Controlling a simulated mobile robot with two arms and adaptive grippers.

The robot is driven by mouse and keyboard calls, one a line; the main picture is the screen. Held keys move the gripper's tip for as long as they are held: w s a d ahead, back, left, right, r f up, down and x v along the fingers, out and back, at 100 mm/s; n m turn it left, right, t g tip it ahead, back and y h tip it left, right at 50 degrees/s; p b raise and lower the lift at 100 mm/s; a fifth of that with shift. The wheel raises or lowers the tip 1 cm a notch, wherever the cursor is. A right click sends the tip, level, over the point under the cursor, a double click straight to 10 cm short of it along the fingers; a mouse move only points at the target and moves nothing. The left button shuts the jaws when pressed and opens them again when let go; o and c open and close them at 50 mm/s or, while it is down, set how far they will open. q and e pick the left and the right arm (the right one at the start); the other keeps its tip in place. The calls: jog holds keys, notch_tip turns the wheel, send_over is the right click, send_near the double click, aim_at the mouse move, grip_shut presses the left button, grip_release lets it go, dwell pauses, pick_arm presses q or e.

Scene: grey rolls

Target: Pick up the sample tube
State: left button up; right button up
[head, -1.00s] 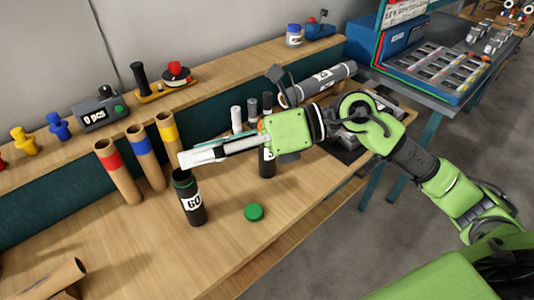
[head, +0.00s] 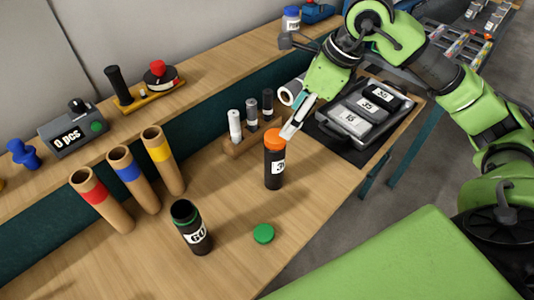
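A black canister with an orange lid (head: 274,163) stands upright on the bench, with a partly visible white number label. A second black canister (head: 192,229), labelled 60, stands open nearer the front. The frames do not show which container is the sample tube. My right gripper (head: 289,132) points down and left, with its fingertips at the right edge of the orange lid. I cannot tell whether it touches the lid or whether its fingers are apart. My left gripper is not in view.
A green cap (head: 263,233) lies on the bench (head: 330,205). Cardboard tubes with red (head: 103,202), blue (head: 134,181) and yellow (head: 163,162) bands stand left. A small rack (head: 240,146) of grey rolls and an open case (head: 355,120) of numbered blocks stand behind.

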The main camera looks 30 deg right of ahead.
aim_at(275, 149)
jog(key=x, duration=0.4)
jog(key=p+x, duration=0.1)
jog(key=x, duration=0.1)
jog(key=shift+s+a+f, duration=0.3)
jog(key=shift+f, duration=0.1)
jog(key=shift+w+a+f, duration=0.1)
jog(key=shift+w+f, duration=0.05)
jog(key=shift+f, duration=0.15)
jog(key=f+p, duration=0.2)
jog(key=shift+a+f, duration=0.3)
jog(key=shift+a, duration=0.05)
jog(key=shift+x, duration=1.05)
jog(key=shift+w+f+p, duration=0.15)
jog(key=shift+f+p, duration=0.1)
jog(key=shift+p, duration=0.05)
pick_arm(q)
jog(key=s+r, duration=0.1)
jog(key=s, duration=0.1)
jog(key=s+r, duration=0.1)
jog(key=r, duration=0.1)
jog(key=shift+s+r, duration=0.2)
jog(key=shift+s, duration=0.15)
pick_arm(e)
jog(key=c, duration=1.6)
